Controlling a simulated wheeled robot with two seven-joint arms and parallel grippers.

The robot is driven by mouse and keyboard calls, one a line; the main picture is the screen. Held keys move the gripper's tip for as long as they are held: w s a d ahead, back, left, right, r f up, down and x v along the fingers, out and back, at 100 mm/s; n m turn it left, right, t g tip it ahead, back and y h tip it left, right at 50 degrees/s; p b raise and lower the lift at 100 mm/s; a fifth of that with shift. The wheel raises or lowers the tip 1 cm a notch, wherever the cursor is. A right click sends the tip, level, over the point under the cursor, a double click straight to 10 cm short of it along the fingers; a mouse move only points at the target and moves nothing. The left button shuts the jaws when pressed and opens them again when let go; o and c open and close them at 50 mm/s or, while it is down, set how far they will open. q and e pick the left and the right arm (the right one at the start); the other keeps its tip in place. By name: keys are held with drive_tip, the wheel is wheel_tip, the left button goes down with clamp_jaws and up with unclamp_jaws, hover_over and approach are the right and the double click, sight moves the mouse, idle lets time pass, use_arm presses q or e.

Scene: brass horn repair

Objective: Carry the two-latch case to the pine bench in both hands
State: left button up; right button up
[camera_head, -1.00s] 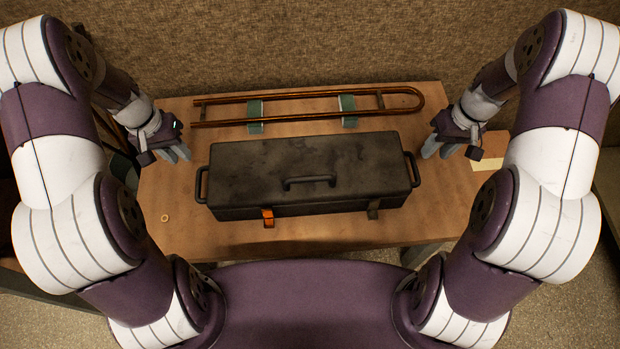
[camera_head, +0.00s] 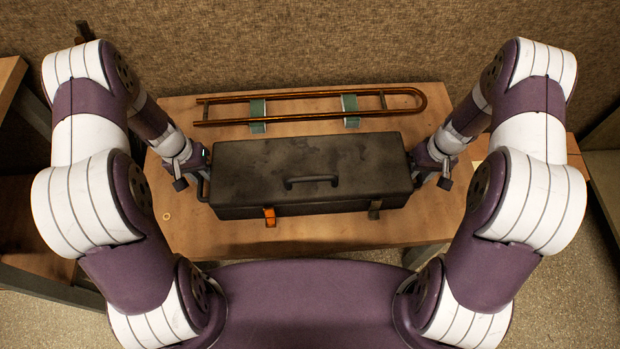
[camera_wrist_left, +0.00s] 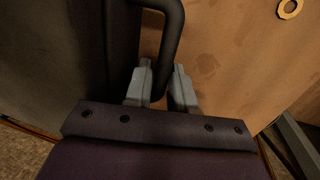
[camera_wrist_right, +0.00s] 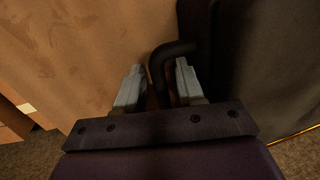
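The black two-latch case (camera_head: 310,172) lies flat on a wooden table, lid shut, with a top handle and a bar handle at each end. An orange latch (camera_head: 269,216) and a dark latch (camera_head: 375,210) are on its front. My left gripper (camera_head: 192,171) is at the left end handle, which passes between its fingers (camera_wrist_left: 160,78) in the left wrist view. My right gripper (camera_head: 424,170) is at the right end handle, which is between its open fingers (camera_wrist_right: 158,80) in the right wrist view. I see no clear grip on either handle.
A copper-coloured slide (camera_head: 310,107) rests on two green supports behind the case. A small ring (camera_head: 166,216) lies on the table (camera_head: 290,238) at left. Other wooden furniture (camera_head: 35,235) stands at far left. I cannot tell which piece is the pine bench.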

use_arm(q)
drive_tip(key=c, duration=0.4)
use_arm(e)
drive_tip(key=c, duration=0.4)
use_arm(q)
clamp_jaws()
use_arm(e)
clamp_jaws()
use_arm(q)
drive_tip(key=shift+w+r, duration=0.1)
use_arm(e)
drive_tip(key=shift+w+r, duration=0.1)
